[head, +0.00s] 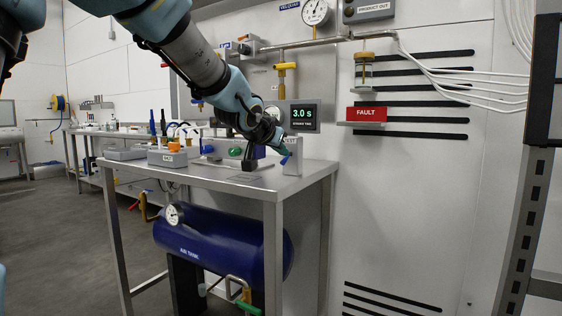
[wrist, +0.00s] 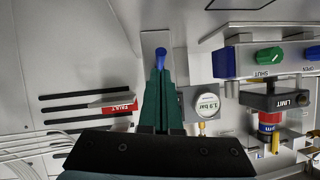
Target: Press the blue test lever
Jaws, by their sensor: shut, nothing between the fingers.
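The blue test lever (wrist: 160,55) stands out from a grey plate (wrist: 154,40) in the wrist view. In the head view the blue lever (head: 285,159) shows small at the right end of the steel bench, just below my gripper. My gripper (wrist: 160,72) is shut and empty, its dark green fingers together. The fingertips line up with the lever and overlap its lower part in the wrist view. I cannot tell whether they touch it.
The steel bench (head: 285,180) carries several boxes and a black block (head: 248,162). The red FAULT sign (head: 366,114) and a 3.0 s display (head: 304,115) are on the wall behind. A round gauge (wrist: 207,104) and a blue panel (wrist: 224,62) lie right of my fingers.

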